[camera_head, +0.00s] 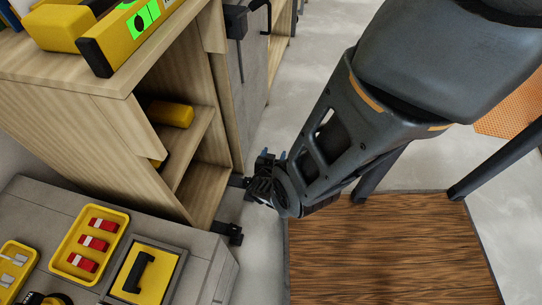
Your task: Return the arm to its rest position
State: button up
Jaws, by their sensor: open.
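My arm comes down from the upper right of the head view, a thick dark grey limb with orange stripes. My gripper (268,162) is at its lower end, small and dark, beside the wooden cabinet and above the pale floor. The gripper is open and I see nothing held in it. Its fingers are small in the picture and partly hidden by its own dark body.
A wooden cabinet (105,125) with open shelves stands left, a yellow level (125,35) on top. A grey bench (205,262) at lower left holds a yellow tray (68,262) of red-and-white pieces. A brown wood-plank panel (390,250) lies lower right. Pale floor (262,235) shows between.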

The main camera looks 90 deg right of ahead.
dwell(0.4)
jog(key=a+r+n+t+h, duration=0.2)
jog(key=a+r+n+t, duration=0.1)
jog(key=r+n+t, duration=0.6)
jog(key=w+a+r+n+t+y, duration=0.1)
jog(key=a+r+n+t+y, duration=0.5)
jog(key=a+r, duration=0.85)
jog(key=w+a+r+n+t+y, duration=0.1)
jog(key=a+r+n+t+y, duration=0.35)
jog(key=a+r, duration=1.05)
jog(key=a+r+y+p, duration=0.2)
jog(key=r+p, duration=0.7)
jog(key=r, duration=0.3)
jog(key=s+a+r+n+g+y+p, duration=0.1)
jog(key=a+r+y+p, duration=0.1)
jog(key=r+p, duration=0.7)
notch_tip(320, 180, up, 4)
jog(key=shift+s+a+r+p, duration=0.2)
jog(key=shift+a+p, duration=0.2)
jog(key=shift+a, duration=0.15)
